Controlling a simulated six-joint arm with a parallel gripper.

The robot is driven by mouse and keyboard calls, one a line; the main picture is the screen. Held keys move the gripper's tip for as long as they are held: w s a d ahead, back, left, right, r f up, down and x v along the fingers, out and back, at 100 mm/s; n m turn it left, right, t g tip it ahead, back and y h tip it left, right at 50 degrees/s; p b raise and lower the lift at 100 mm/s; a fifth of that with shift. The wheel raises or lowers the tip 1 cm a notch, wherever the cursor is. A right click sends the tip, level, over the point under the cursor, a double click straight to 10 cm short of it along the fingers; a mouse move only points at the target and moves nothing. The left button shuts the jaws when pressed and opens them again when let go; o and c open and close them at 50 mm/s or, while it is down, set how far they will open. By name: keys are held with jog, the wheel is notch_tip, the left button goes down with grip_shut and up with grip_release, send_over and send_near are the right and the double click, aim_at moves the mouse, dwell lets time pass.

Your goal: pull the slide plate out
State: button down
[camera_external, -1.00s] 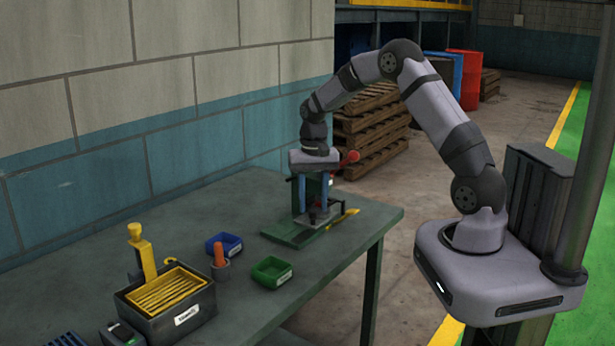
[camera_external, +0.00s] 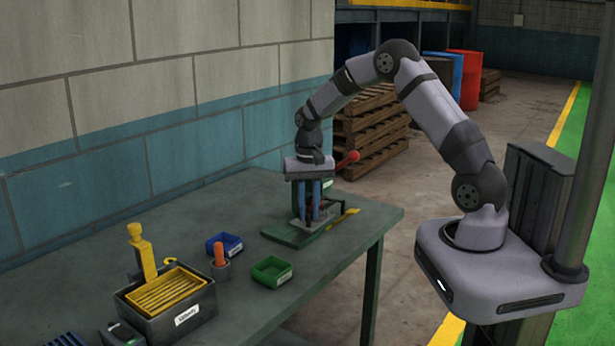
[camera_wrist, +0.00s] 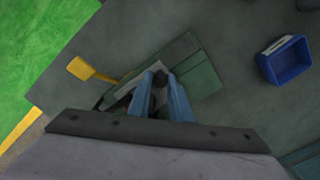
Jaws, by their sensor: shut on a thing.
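A green press-like fixture (camera_external: 283,235) stands on the bench near its right end, and its flat base (camera_wrist: 203,75) fills the middle of the wrist view. A grey metal plate, which looks like the slide plate (camera_wrist: 122,93), lies on that base, partly hidden by my fingers. My gripper (camera_external: 312,216) is low over the fixture with its blue fingers pointing down. In the wrist view the fingers (camera_wrist: 160,80) are shut on a small dark knob (camera_wrist: 160,76). The knob seems to belong to the plate, but their join is hidden.
A yellow-handled tool (camera_external: 343,218) lies right beside the fixture. A red ball-ended lever (camera_external: 349,158) sticks out behind my gripper. Blue (camera_external: 232,244) and green (camera_external: 271,271) bins stand to the left. Bare bench lies between them and the fixture.

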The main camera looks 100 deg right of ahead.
jog(key=w+a, duration=0.5)
jog(key=shift+w+r, duration=0.1)
jog(key=c, duration=1.6)
grip_release()
jog(key=shift+w+a, duration=0.1)
jog(key=shift+a, duration=0.05)
notch_tip(320, 180, up, 7)
jog(key=shift+r+b, duration=0.15)
jog(key=shift+b, duration=0.75)
